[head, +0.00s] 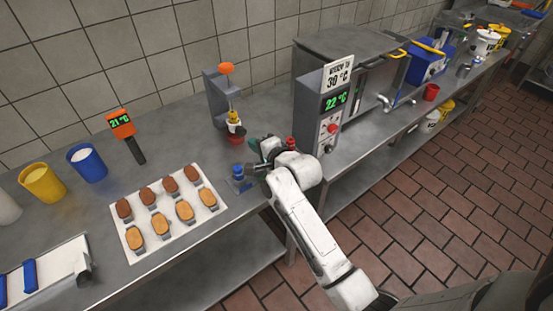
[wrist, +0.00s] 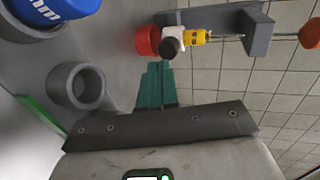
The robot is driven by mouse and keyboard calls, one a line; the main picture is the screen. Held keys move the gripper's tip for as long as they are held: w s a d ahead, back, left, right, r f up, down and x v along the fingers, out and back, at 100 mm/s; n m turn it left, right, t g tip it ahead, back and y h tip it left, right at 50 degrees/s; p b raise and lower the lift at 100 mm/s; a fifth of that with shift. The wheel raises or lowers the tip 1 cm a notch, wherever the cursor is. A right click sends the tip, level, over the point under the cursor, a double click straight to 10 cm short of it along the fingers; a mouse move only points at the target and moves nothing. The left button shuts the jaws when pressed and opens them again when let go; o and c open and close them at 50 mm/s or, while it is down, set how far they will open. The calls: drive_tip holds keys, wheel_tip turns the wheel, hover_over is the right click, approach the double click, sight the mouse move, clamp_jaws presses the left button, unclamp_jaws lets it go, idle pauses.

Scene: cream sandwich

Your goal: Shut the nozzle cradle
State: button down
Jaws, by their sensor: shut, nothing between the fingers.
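A grey C-shaped stand (head: 215,97) with an orange knob (head: 227,69) stands on the counter near the wall; I take it to be the nozzle cradle. It holds a yellow and white nozzle-like piece (head: 235,122), with a dark end, by a red cup (head: 238,135). In the wrist view the stand (wrist: 257,30), yellow piece (wrist: 196,37) and red cup (wrist: 148,40) lie beyond my gripper (wrist: 156,68). Its teal fingers are together and empty, pointing at the dark end of the nozzle piece. I cannot tell whether they touch it, or how far the cradle is shut.
A blue container (wrist: 62,10) and a grey open cylinder (wrist: 77,88) stand left of my fingers. A white sheet (head: 140,238) with several bread pieces lies left on the counter. A control box (head: 320,115) and a large steel vat (head: 350,60) stand on the right.

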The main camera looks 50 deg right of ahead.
drive_tip(key=shift+s+f, duration=0.15)
drive_tip(key=shift+s, duration=0.15)
drive_tip(key=v, duration=0.8)
drive_tip(key=shift+s+b, duration=0.2)
drive_tip(key=shift+b, duration=0.25)
drive_tip(key=shift+a, duration=0.1)
drive_tip(key=s+a+f+n+g+y, duration=0.2)
drive_tip(key=s+a+f+n+g, duration=0.15)
drive_tip(key=s+a+n, duration=0.55)
drive_tip(key=s+a+f+n+g+y, duration=0.25)
drive_tip(key=s+a+n+g, duration=0.35)
drive_tip(key=n, duration=0.6)
drive_tip(key=s+f+g, duration=0.3)
drive_tip(key=s+f, duration=0.3)
drive_tip(key=s, duration=0.2)
drive_tip(key=shift+s+f+h, duration=0.3)
drive_tip(key=shift+s+h, duration=0.05)
drive_tip(key=shift+s, duration=0.05)
